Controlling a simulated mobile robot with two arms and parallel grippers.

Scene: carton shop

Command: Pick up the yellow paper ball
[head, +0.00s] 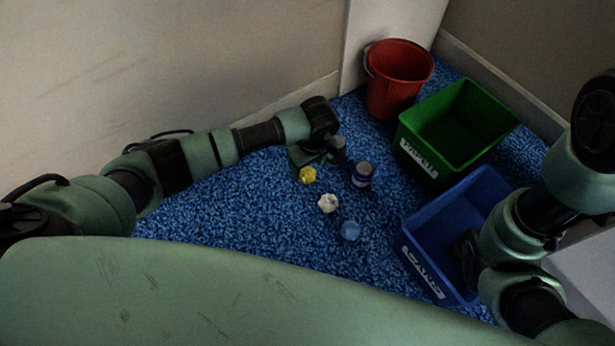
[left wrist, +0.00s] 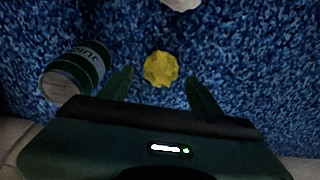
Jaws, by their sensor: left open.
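The yellow paper ball (head: 307,175) lies on the blue carpet, just past the fingertips of my left gripper (head: 308,160). In the left wrist view the yellow ball (left wrist: 160,69) shows near the middle. The two fingers of the left gripper (left wrist: 160,90) are spread, one to each side of it, and do not appear to touch it. The gripper is open and empty. My right arm shows at the right of the head view, but its gripper cannot be seen.
A white paper ball (head: 328,203), a light blue ball (head: 351,231) and a dark can (head: 362,176) lie nearby. In the wrist view a can (left wrist: 74,70) is left of the fingers. A red bucket (head: 397,80), green bin (head: 420,163) and blue bin (head: 418,262) stand right.

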